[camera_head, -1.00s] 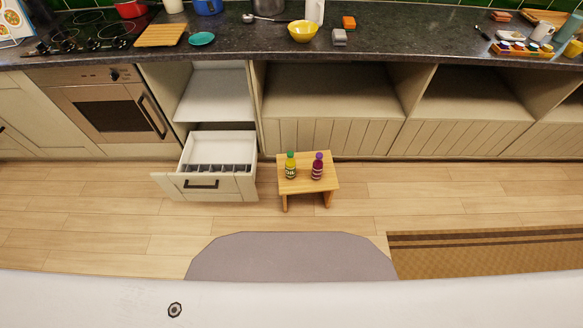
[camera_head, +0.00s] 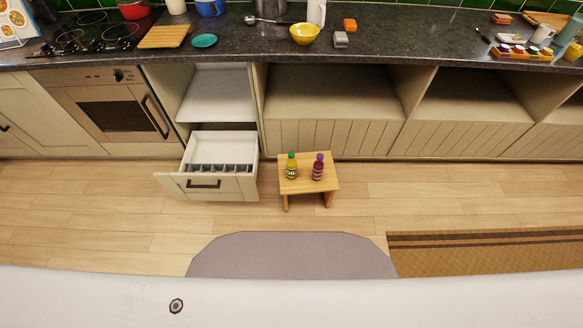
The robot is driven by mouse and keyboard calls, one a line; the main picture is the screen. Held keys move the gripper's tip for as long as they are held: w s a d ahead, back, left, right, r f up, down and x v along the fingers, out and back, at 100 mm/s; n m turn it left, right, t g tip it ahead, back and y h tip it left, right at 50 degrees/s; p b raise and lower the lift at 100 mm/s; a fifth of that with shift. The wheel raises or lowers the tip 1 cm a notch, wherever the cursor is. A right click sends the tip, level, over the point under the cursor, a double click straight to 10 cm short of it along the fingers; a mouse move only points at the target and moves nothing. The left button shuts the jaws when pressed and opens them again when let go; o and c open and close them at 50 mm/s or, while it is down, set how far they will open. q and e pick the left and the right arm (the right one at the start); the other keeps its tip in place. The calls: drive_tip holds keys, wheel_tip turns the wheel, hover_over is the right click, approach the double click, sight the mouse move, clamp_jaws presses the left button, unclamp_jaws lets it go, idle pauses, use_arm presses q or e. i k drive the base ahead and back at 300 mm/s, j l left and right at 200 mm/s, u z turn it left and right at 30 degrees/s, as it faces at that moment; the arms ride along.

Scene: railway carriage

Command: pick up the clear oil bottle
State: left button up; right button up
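Two small bottles stand upright on a low wooden stool on the floor. The left one is a yellow-green bottle with a green cap and a pale label (camera_head: 291,167). The right one is a dark red bottle with a purple cap (camera_head: 318,168). The stool (camera_head: 307,187) stands in front of the cupboards. No bottle is plainly clear, and I cannot tell at this size whether the yellow-green one holds oil. Neither of my grippers is in view.
An open drawer (camera_head: 208,186) with dividers sticks out left of the stool. An oven (camera_head: 112,107) is further left. The dark counter (camera_head: 400,35) carries a yellow bowl (camera_head: 304,34) and other kitchenware. A brown mat (camera_head: 490,255) lies at right. Bare floor surrounds the stool.

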sight(290, 163)
drive_tip(key=j+z, duration=0.4)
drive_tip(key=j, duration=0.2)
drive_tip(key=j+z, duration=0.45)
drive_tip(key=j, duration=0.2)
drive_tip(key=j+z, duration=0.4)
drive_tip(key=j, duration=0.2)
drive_tip(key=k+j+z, duration=0.25)
drive_tip(key=j+z, duration=0.2)
drive_tip(key=j, duration=0.1)
